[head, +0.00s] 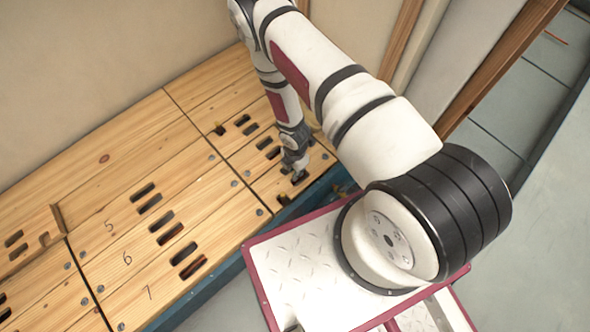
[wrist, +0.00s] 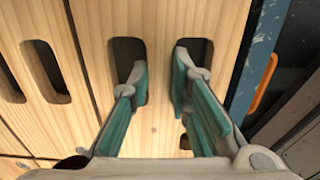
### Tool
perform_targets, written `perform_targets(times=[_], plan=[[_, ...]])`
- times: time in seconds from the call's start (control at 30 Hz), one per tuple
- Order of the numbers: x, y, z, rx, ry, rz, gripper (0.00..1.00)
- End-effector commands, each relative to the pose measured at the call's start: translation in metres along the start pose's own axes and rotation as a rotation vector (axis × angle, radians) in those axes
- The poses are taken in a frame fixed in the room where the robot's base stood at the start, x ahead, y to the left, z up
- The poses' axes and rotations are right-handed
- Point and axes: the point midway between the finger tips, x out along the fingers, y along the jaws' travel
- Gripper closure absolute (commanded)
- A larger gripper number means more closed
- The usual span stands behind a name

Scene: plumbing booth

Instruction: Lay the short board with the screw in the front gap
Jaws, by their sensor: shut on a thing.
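The short board (wrist: 154,85) fills the middle of the wrist view, a pale wooden plank with two dark slots. My gripper (wrist: 157,80) has one teal finger in each slot and is shut on the strip of wood between them. In the head view my gripper (head: 295,174) is over the board at the front edge of the deck. The board lies alongside its neighbour and looks about level with it; I cannot tell whether it rests fully down. The front gap cannot be made out apart from the board. I cannot clearly identify the screw.
A neighbouring slotted board (wrist: 45,110) lies to the left. A blue beam (head: 215,268) runs along the deck's front. An orange handle (wrist: 263,84) is beside it in the wrist view. Long boards numbered 5, 6 and 7 (head: 190,215) cover the deck to the left.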

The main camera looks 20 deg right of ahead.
Motion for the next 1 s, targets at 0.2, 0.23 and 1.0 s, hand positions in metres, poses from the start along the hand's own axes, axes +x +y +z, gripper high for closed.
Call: perform_targets(times=[0.2, 0.23, 1.0], plan=[[0.002, 0.0, 0.0, 0.0, 0.0, 0.0, 0.64], [0.002, 0.0, 0.0, 0.0, 0.0, 0.0, 0.59], [-0.068, 0.002, 0.0, -0.001, -0.001, 0.003, 0.59]])
